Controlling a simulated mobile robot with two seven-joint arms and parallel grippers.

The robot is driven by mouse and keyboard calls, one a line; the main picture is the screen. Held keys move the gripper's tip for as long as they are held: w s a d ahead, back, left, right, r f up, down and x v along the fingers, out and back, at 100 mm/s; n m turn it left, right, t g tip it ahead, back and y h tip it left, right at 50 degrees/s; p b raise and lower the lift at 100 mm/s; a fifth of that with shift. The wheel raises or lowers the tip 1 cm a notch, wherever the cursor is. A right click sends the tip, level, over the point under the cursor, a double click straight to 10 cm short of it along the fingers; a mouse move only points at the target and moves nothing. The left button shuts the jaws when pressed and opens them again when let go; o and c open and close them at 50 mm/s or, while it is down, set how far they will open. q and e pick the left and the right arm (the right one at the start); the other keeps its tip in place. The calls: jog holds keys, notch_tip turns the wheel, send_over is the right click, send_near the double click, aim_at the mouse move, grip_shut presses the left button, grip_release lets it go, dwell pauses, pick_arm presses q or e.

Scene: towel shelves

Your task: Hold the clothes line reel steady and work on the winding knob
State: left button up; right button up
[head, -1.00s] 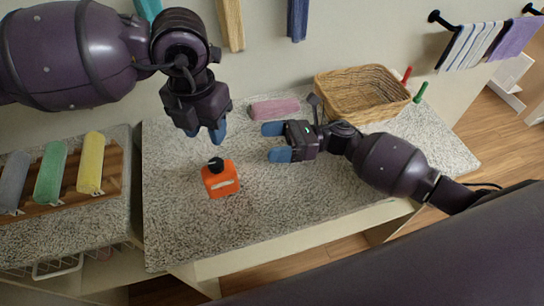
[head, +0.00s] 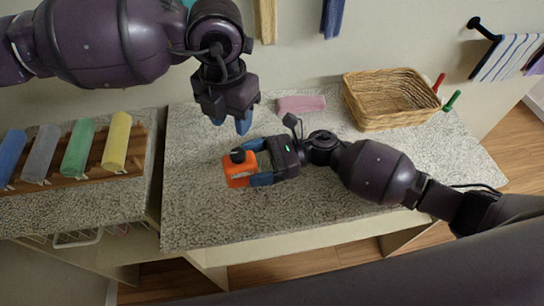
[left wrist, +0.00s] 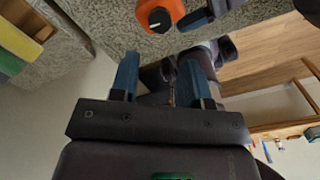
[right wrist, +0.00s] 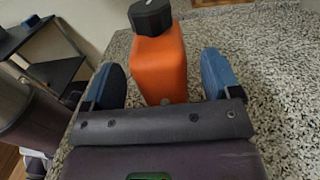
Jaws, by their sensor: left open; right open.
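The clothes line reel (head: 238,172) is an orange block standing upright on the speckled counter, with a black winding knob (head: 237,155) on top. My right gripper (head: 255,165) is open around the reel. In the right wrist view the orange body (right wrist: 159,68) and black knob (right wrist: 150,17) stand between the two blue fingers, with gaps showing at both sides. My left gripper (head: 231,124) is open, empty and pointing down, above and behind the reel. In the left wrist view the reel (left wrist: 172,8) and knob (left wrist: 160,20) lie beyond the fingertips.
A wicker basket (head: 390,98) and a pink folded towel (head: 301,104) are at the back of the counter (head: 200,215). Rolled towels, including a yellow one (head: 117,141), lie on a wooden rack at left. The counter's front left is clear.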

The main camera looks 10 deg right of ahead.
jog(key=shift+a, duration=0.85)
